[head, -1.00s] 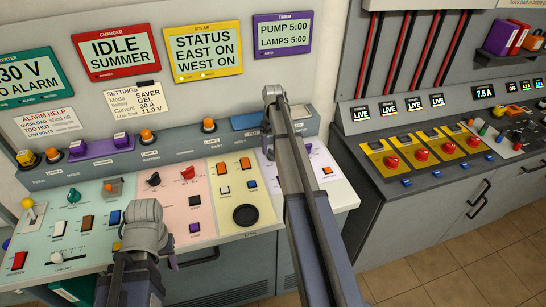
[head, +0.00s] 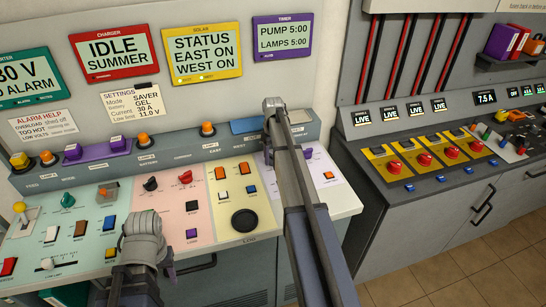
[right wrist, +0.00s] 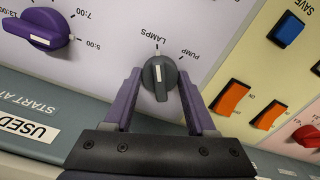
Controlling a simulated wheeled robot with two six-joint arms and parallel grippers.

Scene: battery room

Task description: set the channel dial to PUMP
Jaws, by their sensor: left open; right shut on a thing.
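The channel dial (right wrist: 159,76) is a dark grey knob with a white mark, on a pale panel in the right wrist view. Its white mark points up to the LAMPS label (right wrist: 170,31). The PUMP label (right wrist: 204,57) is to the right of that. My right gripper (right wrist: 159,80) is shut on the dial, one purple finger on either side. In the head view my right arm hides the dial. My left gripper (head: 165,258) is open at lower left, over the front of the desk, mostly hidden by its own wrist.
A purple knob (right wrist: 40,28) with time labels is left of the dial. Orange switches (right wrist: 230,97) and a blue switch (right wrist: 287,29) are to its right. A timer display (head: 282,38) reads PUMP 5:00, LAMPS 5:00.

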